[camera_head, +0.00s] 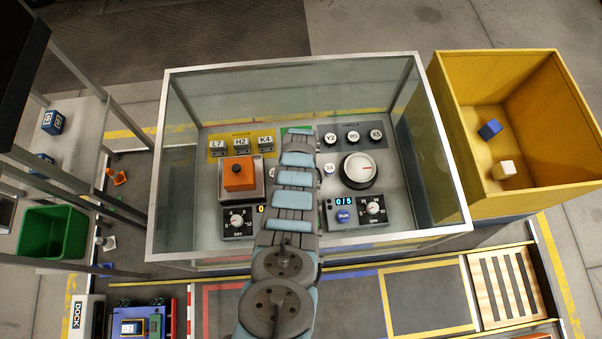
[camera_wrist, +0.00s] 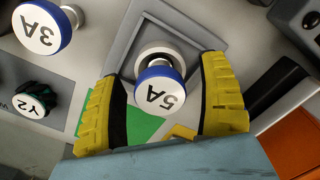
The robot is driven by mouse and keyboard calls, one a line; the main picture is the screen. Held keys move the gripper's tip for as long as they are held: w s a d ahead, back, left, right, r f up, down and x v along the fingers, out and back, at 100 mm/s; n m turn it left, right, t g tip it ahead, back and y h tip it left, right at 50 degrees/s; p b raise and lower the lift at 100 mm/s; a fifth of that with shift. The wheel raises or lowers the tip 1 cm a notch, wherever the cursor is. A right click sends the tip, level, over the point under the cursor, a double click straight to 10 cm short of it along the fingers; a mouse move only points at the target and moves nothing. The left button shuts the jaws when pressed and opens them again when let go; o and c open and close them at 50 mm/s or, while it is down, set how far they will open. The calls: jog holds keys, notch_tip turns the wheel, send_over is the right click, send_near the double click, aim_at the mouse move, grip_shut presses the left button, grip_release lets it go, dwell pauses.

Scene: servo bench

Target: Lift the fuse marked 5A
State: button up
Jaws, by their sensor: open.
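The fuse marked 5A (camera_wrist: 162,92) shows in the wrist view as a white cap with a blue rim. It stands in a round seat inside a grey square frame (camera_wrist: 133,38). My gripper (camera_wrist: 160,76) is open, with one yellow finger on each side of the 5A fuse. Gaps show between the fuse and both fingers, and nothing is held. The fuse marked 3A (camera_wrist: 42,32) stands at the upper left; its cap also shows in the head view (camera_head: 330,169). My arm covers the 5A fuse and the gripper in the head view.
Glass walls with a metal rim (camera_head: 300,63) surround the panel. A knob marked Y2 (camera_wrist: 33,102) is left of my gripper. An orange block (camera_head: 239,174) and a dial (camera_head: 358,170) flank my arm. A yellow bin (camera_head: 535,135) stands outside, right.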

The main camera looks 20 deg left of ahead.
grip_shut()
dwell(0.3)
